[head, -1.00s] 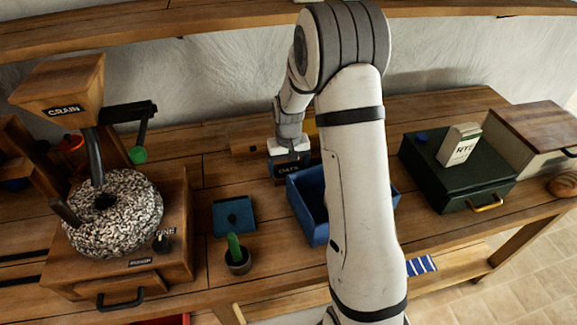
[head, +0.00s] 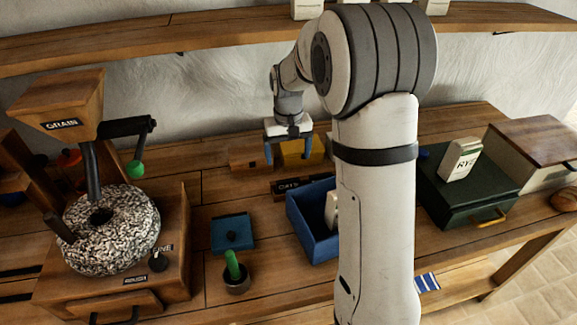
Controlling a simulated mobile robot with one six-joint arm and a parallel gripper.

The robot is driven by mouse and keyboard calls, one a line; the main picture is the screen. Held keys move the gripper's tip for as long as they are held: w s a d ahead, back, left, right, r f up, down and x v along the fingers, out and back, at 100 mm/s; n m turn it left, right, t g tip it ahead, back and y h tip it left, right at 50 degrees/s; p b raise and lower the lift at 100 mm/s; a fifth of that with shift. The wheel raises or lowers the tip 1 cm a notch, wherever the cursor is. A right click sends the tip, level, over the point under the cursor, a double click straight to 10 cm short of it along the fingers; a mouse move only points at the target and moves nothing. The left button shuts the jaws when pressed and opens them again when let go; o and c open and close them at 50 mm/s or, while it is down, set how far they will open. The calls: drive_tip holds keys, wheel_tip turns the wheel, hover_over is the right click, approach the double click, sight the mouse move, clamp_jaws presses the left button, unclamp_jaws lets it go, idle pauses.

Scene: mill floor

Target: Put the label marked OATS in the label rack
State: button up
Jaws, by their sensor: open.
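The OATS label (head: 289,186) is a small dark plate with pale lettering on the worktop, behind the blue open box. It looks seated in or against a long dark strip (head: 316,180) that may be the label rack; I cannot tell how firmly it sits. My gripper (head: 288,160) is open and empty, pointing down above and behind the label. Its blue-tipped fingers are apart and clear of the label. Part of the area right of the label is hidden by my arm.
A wooden block (head: 249,160) and a yellow block (head: 301,153) stand close behind the label. The blue box (head: 312,237) is in front. A grain mill (head: 110,228) stands left, a green case (head: 460,203) right. A shelf runs above.

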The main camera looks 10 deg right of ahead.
drive_tip(key=s+r+t, duration=0.1)
drive_tip(key=s+r, duration=0.2)
drive_tip(key=s, duration=1)
drive_tip(key=s+r+t, duration=0.2)
drive_tip(key=s+r, duration=0.2)
drive_tip(key=s, duration=0.9)
drive_tip(key=shift+r, duration=0.3)
drive_tip(key=shift+d, duration=0.1)
drive_tip(key=shift+c, duration=0.6)
